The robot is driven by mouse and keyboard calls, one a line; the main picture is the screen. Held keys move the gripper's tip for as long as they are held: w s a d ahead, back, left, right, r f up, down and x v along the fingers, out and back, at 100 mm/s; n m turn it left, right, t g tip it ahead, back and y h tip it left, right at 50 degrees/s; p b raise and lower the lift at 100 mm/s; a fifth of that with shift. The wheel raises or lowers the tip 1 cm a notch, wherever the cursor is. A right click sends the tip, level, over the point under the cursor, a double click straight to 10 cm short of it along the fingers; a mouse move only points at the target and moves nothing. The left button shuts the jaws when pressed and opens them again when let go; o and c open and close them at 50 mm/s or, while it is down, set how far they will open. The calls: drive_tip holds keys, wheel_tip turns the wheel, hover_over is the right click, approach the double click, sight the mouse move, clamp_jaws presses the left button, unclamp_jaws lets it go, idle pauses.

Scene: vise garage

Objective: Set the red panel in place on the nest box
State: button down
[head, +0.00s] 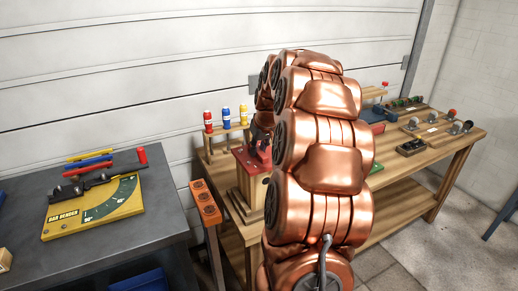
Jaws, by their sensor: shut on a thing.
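The nest box (253,187) is a pale wooden box with a stepped base, near the left end of the wooden workbench. The red panel (246,162) is at its top, and my copper arm hides its right part. My gripper (262,149), dark and small behind my arm, is shut on the red panel from above. The fingertips are mostly hidden. I cannot tell whether the panel touches the box all round or is fully seated.
An orange block with dark round openings (205,202) is at the bench's left end. A bar bender (94,205) lies on the grey table (150,240). Knobbed fixtures (411,146) occupy the bench's right.

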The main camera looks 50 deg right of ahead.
drive_tip(key=c, duration=0.6)
unclamp_jaws()
drive_tip(key=shift+r, duration=0.1)
idle(0.4)
drive_tip(key=shift+r+p, duration=0.4)
drive_tip(key=shift+r, duration=3.05)
